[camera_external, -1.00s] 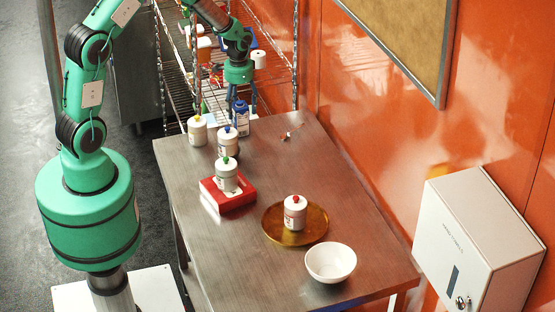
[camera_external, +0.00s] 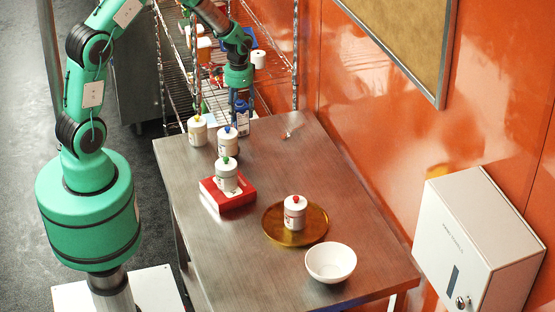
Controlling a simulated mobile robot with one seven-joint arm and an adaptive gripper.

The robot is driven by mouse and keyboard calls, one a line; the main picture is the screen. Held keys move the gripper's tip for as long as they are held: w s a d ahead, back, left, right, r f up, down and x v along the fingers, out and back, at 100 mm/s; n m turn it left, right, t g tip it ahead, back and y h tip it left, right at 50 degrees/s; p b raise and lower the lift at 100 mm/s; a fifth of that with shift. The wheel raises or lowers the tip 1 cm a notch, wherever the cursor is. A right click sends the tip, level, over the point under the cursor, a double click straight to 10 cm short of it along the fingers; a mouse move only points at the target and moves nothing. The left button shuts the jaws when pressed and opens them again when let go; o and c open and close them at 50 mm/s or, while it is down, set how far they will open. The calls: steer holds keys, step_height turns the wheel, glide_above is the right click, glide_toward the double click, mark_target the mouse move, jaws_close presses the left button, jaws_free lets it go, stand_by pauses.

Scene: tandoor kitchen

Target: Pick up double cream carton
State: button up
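A small blue-and-white carton (camera_external: 242,119), which looks like the double cream carton, stands upright at the far end of the steel table. Its label is too small to read. My gripper (camera_external: 241,101) points straight down over it, with its dark fingers at either side of the carton's top. The fingers look close to the carton, but whether they touch or press it is too small to tell. The carton's lower left is partly hidden behind a white jar with a blue knob (camera_external: 228,143).
A white jar with a yellow knob (camera_external: 197,131) stands left of the carton. Nearer are a green-knobbed jar (camera_external: 227,178) on a red box (camera_external: 232,203), a red-knobbed jar (camera_external: 295,214) on a brass tray (camera_external: 272,232), and a white bowl (camera_external: 331,263). A wire rack (camera_external: 181,82) stands behind the table.

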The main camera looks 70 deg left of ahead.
steer(key=shift+c, duration=0.8)
steer(key=shift+r, duration=0.1)
steer(key=shift+r, duration=0.15)
steer(key=shift+r+p, duration=0.35)
steer(key=shift+r, duration=4.45)
